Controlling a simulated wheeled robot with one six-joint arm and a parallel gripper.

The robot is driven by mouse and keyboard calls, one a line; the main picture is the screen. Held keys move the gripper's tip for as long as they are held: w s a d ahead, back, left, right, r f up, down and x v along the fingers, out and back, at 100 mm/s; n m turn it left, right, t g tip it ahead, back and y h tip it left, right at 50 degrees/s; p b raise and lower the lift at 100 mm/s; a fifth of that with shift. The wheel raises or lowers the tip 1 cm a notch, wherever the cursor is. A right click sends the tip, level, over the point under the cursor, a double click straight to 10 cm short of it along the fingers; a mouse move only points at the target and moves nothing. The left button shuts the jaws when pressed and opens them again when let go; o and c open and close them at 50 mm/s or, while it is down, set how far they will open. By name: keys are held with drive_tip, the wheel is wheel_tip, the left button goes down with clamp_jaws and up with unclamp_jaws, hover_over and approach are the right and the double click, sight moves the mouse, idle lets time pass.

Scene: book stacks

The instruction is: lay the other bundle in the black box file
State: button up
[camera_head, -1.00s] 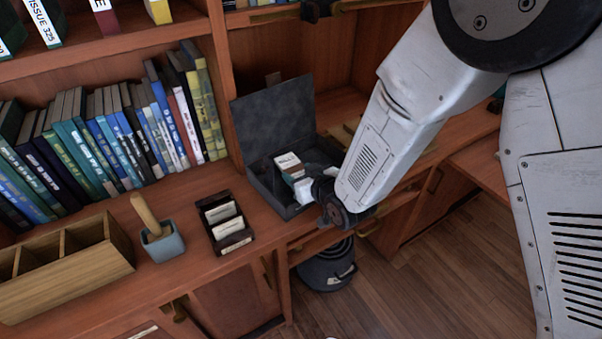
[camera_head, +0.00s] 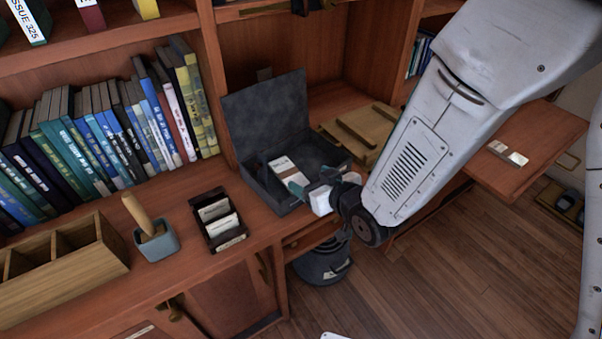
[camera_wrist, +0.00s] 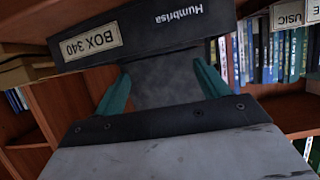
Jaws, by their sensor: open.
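The black box file (camera_head: 230,165) stands open on the cabinet top, its lid raised at the back. A white bundle (camera_head: 283,165) lies inside it, towards the left. Another pale bundle (camera_head: 508,153) lies on the wooden surface at the right, well away from my gripper. My gripper (camera_head: 310,181) is open at the front right of the box file, its teal fingers apart and clear of the white bundle. In the wrist view my open gripper (camera_wrist: 160,70) faces the box file (camera_wrist: 140,32), whose "BOX 340" label shows; nothing is seen held between the fingers.
A small dark card tray (camera_head: 222,222), a blue pot (camera_head: 157,243) with a wooden-handled tool and a wooden divided tray (camera_head: 65,268) stand left of the box file. A row of books (camera_head: 100,135) fills the shelf behind. Open floor lies right.

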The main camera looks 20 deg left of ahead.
drive_tip(key=shift+v, duration=1.45)
drive_tip(key=w+d+r+m+g+h, duration=0.1)
drive_tip(key=d+r+m+h, duration=0.4)
drive_tip(key=d, duration=0.6)
drive_tip(key=w+d+r+h, duration=0.1)
drive_tip(key=d+r+h, duration=0.35)
drive_tip(key=d, duration=0.75)
drive_tip(key=s+d+r+m+g, duration=0.1)
drive_tip(key=s+d+r+g, duration=0.1)
drive_tip(key=s, duration=0.5)
drive_tip(key=s+d+r+m+g, duration=0.2)
drive_tip(key=s+d+r, duration=0.2)
drive_tip(key=s+d, duration=0.3)
drive_tip(key=s+d+r+m+g, duration=0.2)
drive_tip(key=s+d+r, duration=0.2)
drive_tip(key=s, duration=0.3)
drive_tip(key=shift+d+h, duration=0.25)
drive_tip(key=shift+h, duration=0.1)
drive_tip(key=shift+c, duration=0.3)
